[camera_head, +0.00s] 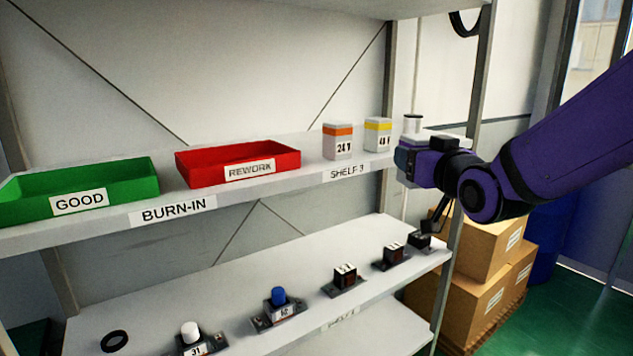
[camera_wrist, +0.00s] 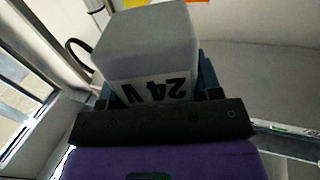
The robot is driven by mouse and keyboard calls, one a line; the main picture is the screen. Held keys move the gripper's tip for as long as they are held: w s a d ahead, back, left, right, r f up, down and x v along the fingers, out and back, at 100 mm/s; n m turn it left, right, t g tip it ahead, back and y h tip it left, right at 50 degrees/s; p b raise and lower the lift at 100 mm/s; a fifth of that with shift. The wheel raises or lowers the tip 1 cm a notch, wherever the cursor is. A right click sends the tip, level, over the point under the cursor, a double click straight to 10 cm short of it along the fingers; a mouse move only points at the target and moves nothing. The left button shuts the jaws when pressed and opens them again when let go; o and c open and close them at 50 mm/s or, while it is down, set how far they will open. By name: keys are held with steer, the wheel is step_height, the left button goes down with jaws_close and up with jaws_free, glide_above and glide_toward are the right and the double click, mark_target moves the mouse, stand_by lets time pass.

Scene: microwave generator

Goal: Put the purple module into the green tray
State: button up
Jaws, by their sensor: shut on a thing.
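The green tray (camera_head: 110,182), labelled GOOD, stands at the left end of the upper shelf and looks empty. My gripper (camera_head: 410,160) is at the right end of that shelf, far to the right of the tray. In the wrist view its jaws (camera_wrist: 157,85) are shut on a grey box-shaped module (camera_wrist: 147,45) whose label reads 24 V upside down. No purple shows on the faces of this module that I see. In the head view my gripper mostly hides whatever it holds. I see no separate purple module.
A red REWORK tray (camera_head: 238,162) stands right of the green tray. Orange-topped 24 V (camera_head: 338,143) and yellow-topped 48 V (camera_head: 377,137) modules stand between it and my gripper. An upright (camera_head: 470,110) is behind my arm. The lower shelf (camera_head: 225,290) holds several small parts.

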steer(key=w+d+f+m+h, duration=0.1)
steer(key=w+d+f, duration=0.2)
steer(key=f, duration=0.9)
steer(key=w+d+f+m+h, duration=0.1)
steer(key=w+d+f, duration=0.3)
steer(key=f, duration=0.9)
steer(key=w+d+f+h, duration=0.2)
steer(key=w+d+f, duration=0.2)
steer(key=f, duration=0.9)
steer(key=shift+w+d+m+t, duration=0.2)
steer(key=shift+d+m+t, duration=0.1)
steer(key=shift+d+m, duration=0.15)
steer(key=shift+d+r, duration=0.1)
steer(key=shift+r, duration=0.05)
